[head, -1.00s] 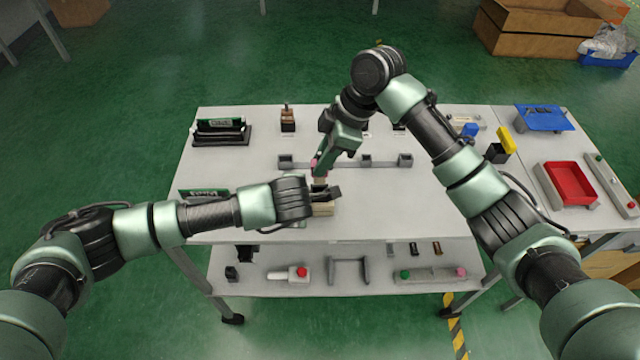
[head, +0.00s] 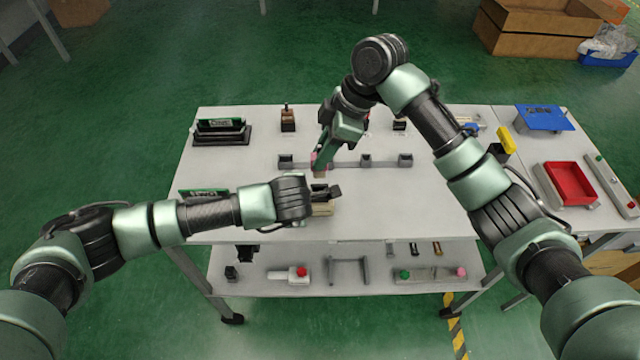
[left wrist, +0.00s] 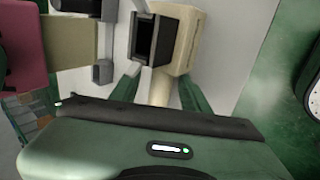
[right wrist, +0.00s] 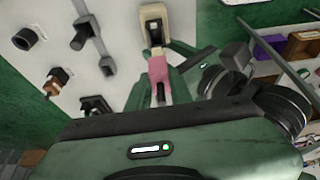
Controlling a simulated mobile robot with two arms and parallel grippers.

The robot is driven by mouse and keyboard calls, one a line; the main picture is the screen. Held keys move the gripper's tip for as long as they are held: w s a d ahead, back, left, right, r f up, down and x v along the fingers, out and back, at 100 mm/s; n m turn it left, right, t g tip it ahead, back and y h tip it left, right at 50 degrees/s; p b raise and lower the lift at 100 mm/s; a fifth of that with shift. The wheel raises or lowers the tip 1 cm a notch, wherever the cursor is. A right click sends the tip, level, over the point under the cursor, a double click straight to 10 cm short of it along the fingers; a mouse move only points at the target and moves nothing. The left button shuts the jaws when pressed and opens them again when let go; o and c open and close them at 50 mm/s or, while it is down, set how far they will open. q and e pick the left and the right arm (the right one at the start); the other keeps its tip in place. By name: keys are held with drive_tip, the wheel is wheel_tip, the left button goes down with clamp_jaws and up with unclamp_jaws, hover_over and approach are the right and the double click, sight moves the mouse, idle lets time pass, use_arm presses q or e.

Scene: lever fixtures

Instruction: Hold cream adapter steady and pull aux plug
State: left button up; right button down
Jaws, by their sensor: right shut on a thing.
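The cream adapter (head: 322,209) stands at the front of the table; its dark square socket faces up and shows empty in the left wrist view (left wrist: 145,38). My left gripper (left wrist: 160,80) is at the adapter with a finger on either side; whether the fingers press on it cannot be told. My right gripper (head: 320,162) is shut on the aux plug, whose pink part (right wrist: 157,70) shows between the fingers. The plug is above and apart from the adapter; its pink and tan body also shows at the left edge of the left wrist view (left wrist: 35,45).
A grey rail with several sockets (head: 345,163) lies just behind the plug. Board holders (head: 221,132) stand at the back left and front left. A red tray (head: 570,183) and a blue-topped fixture (head: 543,118) are on the right table. The table's right middle is clear.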

use_arm(q)
drive_tip(key=shift+s+f, duration=0.1)
drive_tip(key=shift+s, duration=0.05)
drive_tip(key=v, duration=1.2)
